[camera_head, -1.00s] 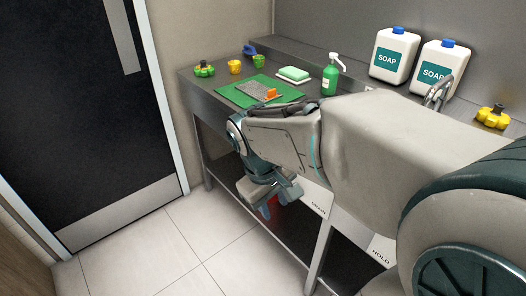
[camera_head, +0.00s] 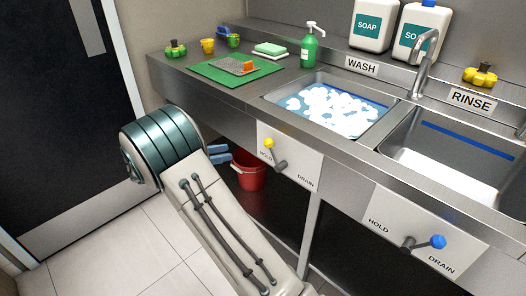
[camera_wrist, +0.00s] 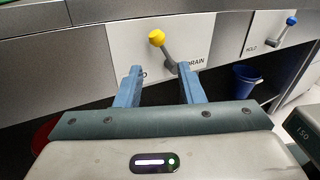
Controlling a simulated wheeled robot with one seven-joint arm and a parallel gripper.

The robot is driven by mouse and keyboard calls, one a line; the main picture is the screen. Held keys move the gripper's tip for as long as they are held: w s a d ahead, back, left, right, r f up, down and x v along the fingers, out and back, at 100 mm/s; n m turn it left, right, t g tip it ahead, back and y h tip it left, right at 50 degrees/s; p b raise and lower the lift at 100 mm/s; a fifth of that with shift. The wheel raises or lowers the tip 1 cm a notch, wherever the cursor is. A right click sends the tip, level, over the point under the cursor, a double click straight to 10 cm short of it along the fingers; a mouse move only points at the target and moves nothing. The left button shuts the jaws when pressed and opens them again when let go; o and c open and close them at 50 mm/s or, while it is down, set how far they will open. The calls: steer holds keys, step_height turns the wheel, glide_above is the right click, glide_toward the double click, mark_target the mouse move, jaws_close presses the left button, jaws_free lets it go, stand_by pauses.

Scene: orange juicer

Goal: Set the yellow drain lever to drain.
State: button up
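The yellow drain lever (camera_head: 268,144) is on a white panel (camera_head: 302,168) below the wash sink. Its yellow knob points up and left, by the HOLD label, away from DRAIN at lower right. In the wrist view the yellow knob (camera_wrist: 157,37) is at top centre, beyond the fingertips, with its grey arm running down to the right. My gripper (camera_wrist: 159,69) is open, with a clear gap between its two blue fingers. The left finger partly covers the HOLD label. In the head view my gripper (camera_head: 226,153) is left of the panel, apart from the lever.
A blue-knobbed lever (camera_head: 437,241) is on the right-hand panel below the rinse sink (camera_head: 455,150). The wash sink (camera_head: 325,78) holds suds. A red bucket (camera_head: 250,174) stands under the counter, behind my gripper. The counter's front edge (camera_head: 225,104) runs above the panels.

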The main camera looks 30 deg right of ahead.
steer(key=b, duration=0.2)
glide_toward(274, 155)
steer(key=d+r, duration=0.1)
steer(key=d, duration=0.1)
steer(key=w+d+r, duration=0.1)
steer(key=d, duration=0.2)
steer(key=d+r, duration=0.1)
steer(key=d, duration=0.1)
steer(key=shift+w+d, duration=0.15)
steer(key=shift+d, duration=0.25)
jaws_close()
